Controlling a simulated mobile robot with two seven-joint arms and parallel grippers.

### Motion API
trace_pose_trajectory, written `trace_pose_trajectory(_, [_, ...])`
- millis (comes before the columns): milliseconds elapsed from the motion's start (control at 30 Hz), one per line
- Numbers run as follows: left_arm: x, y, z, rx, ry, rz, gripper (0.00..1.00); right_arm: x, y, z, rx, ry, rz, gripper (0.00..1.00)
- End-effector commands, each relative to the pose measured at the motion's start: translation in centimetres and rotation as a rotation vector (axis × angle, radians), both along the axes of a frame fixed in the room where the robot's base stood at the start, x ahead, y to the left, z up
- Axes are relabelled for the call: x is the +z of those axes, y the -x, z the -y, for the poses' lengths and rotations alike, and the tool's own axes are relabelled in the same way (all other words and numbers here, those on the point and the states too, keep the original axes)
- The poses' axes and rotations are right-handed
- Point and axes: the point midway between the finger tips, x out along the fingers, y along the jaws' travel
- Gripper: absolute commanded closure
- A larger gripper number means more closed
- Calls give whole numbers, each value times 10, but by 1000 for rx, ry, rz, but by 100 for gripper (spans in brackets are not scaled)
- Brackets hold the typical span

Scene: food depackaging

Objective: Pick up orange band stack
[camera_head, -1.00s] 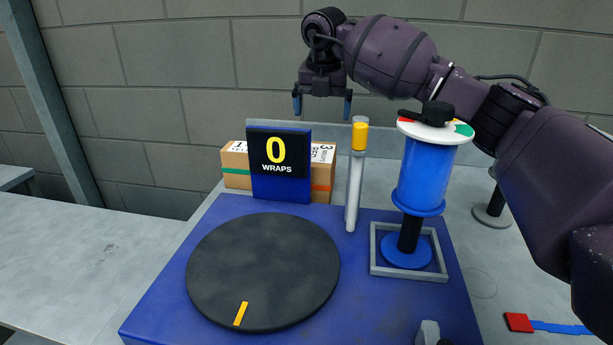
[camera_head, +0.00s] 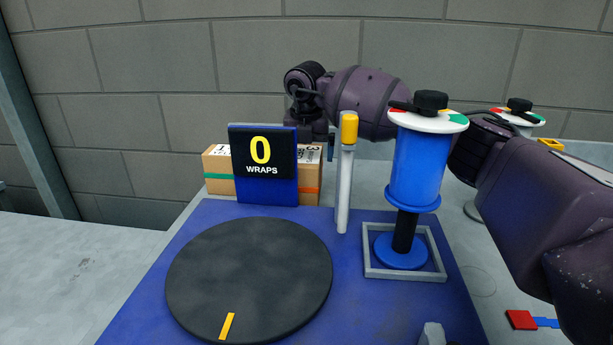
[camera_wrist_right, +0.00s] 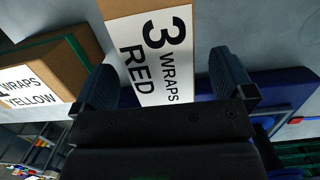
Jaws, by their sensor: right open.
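The orange band stack (camera_head: 310,177) is a cardboard box with an orange band, partly hidden behind the 0 WRAPS sign. In the right wrist view its white label (camera_wrist_right: 152,60) reads 3 WRAPS RED. My right gripper (camera_wrist_right: 167,78) is open, and its two fingers show on either side of the label. In the head view the right gripper (camera_head: 321,145) is above and behind the box, its fingers mostly hidden by the sign and pole. Whether the fingers touch the box is not clear. My left gripper is not in view.
A green-banded box (camera_head: 219,173) stands beside it at left; its label (camera_wrist_right: 29,92) reads WRAPS YELLOW. The sign (camera_head: 262,164), a yellow-topped pole (camera_head: 345,185) and a blue film roll (camera_head: 416,170) stand in front, beyond a black turntable (camera_head: 248,275).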

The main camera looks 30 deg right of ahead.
Motion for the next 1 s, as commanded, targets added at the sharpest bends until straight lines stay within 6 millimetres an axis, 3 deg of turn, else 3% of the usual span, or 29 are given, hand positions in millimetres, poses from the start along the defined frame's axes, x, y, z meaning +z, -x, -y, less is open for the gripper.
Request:
trace_pose_trajectory(33, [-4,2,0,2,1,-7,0,-12,-1,0,0,0,-8,0])
trace_pose_trajectory(233, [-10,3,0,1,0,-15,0,-39,-4,2,0,-1,-8,0])
trace_pose_trajectory(533, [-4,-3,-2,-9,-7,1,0,-41,-4,3,1,1,-3,2])
trace_pose_trajectory(900, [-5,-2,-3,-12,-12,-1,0,-41,-4,3,1,1,-3,58])
trace_pose_trajectory(1000, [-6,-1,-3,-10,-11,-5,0,-40,-5,3,0,0,-1,66])
